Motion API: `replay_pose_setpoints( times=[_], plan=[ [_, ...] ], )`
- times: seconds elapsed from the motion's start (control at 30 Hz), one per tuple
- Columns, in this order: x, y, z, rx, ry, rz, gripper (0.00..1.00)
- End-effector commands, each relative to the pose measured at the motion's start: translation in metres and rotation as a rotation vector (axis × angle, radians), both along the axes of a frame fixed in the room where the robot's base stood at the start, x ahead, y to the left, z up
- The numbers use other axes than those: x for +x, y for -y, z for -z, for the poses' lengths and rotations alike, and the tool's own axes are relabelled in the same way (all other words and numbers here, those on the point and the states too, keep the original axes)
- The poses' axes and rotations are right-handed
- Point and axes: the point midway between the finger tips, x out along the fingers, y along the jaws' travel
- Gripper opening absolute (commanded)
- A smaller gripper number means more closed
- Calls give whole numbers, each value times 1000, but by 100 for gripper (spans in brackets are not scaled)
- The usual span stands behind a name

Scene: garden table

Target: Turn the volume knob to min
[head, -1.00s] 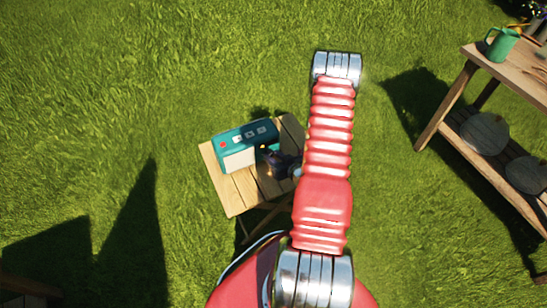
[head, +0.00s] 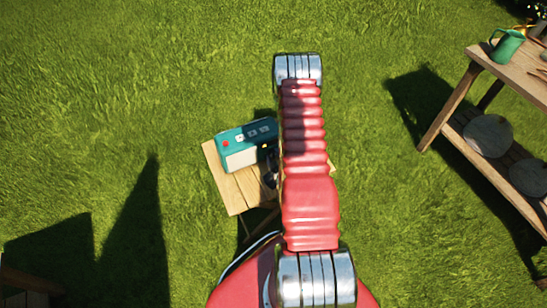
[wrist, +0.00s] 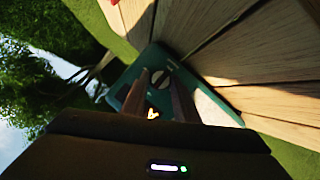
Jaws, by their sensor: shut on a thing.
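The teal radio (head: 232,138) with a pale front panel lies on a small wooden table, partly hidden by my arm in the head view. Its teal face also shows in the wrist view (wrist: 124,82). The round grey volume knob (wrist: 159,79) has a pale line across it and sits between my fingertips. My gripper (wrist: 160,84) is shut on the knob, one finger on each side. In the head view my dark gripper (head: 270,166) is at the radio's right end, mostly hidden behind my red arm. The knob is hidden there.
The small slatted table (head: 240,190) has bare boards in front of the radio. A larger wooden bench (head: 520,85) with a green watering can (head: 506,46) stands at the right, apart from my arm. Open grass lies all around.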

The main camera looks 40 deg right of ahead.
Motion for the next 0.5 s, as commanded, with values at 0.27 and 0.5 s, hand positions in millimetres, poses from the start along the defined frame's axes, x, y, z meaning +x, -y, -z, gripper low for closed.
replay_pose_setpoints(
  times=[0.27, 0.5],
  plan=[
    [2, -3, 0, -6, -2, -9, 5],
    [2, -3, 0, -5, -2, -9, 34]
  ],
)
